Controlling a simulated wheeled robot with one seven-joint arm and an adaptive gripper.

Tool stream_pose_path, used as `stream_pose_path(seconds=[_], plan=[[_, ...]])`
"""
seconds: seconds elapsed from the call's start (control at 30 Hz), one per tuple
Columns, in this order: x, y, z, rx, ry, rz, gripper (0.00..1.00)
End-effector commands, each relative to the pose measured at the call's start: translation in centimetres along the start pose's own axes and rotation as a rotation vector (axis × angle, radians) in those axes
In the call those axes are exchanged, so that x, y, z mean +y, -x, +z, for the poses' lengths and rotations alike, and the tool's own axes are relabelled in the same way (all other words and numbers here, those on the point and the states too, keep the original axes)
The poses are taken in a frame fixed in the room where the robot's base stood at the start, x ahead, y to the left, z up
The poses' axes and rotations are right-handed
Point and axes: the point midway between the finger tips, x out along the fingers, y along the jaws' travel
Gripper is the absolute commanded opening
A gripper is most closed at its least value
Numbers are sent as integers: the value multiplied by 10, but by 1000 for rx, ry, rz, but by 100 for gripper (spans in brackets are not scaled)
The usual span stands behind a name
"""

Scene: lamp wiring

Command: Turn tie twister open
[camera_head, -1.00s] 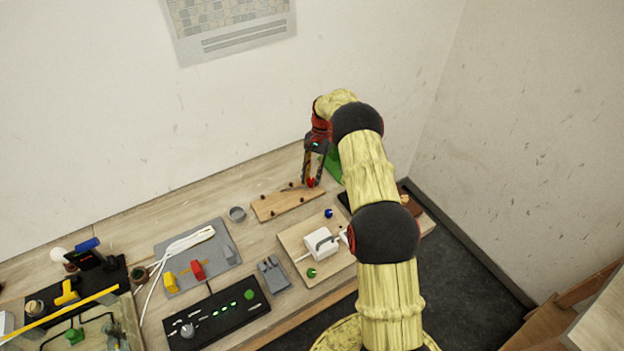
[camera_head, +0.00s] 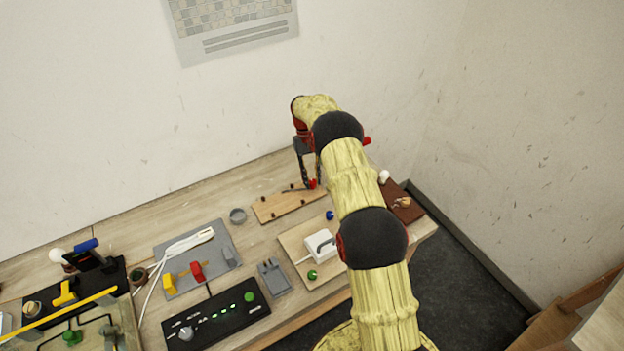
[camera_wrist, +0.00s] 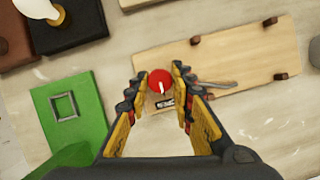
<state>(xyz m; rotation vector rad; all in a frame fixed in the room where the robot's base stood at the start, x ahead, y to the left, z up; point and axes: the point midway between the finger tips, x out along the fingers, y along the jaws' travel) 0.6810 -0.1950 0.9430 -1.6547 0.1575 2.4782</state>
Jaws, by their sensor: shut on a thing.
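The tie twister shows as a round red knob (camera_wrist: 159,81) with a small pale mark, at one end of a long wooden board (camera_wrist: 230,62) in the wrist view. A thin metal rod (camera_wrist: 215,83) lies beside it on the board side. My gripper (camera_wrist: 158,80) is shut on the red knob, with a yellow-and-black finger on each side. In the head view my gripper (camera_head: 310,182) points down at the right end of the wooden board (camera_head: 277,208), and the red knob (camera_head: 313,184) shows at its tips. The knob's lower part is hidden.
A green plate with a square frame (camera_wrist: 64,106) lies left of my gripper in the wrist view. A white bulb (camera_head: 384,177) and brown board (camera_head: 405,207) stand right of my arm. A grey cup (camera_head: 237,215) and white box (camera_head: 321,246) are near the wooden board.

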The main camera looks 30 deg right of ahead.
Motion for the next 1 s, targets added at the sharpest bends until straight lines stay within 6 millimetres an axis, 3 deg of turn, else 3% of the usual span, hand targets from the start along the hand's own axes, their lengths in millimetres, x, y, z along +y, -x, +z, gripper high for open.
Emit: stream_pose_path(seconds=[0.6, 0.63, 1.0], plan=[[0, 1, -1, 3, 40, 17, 0], [0, 1, -1, 3, 40, 17, 24], [0, 0, 0, 1, 39, 16, 42]])
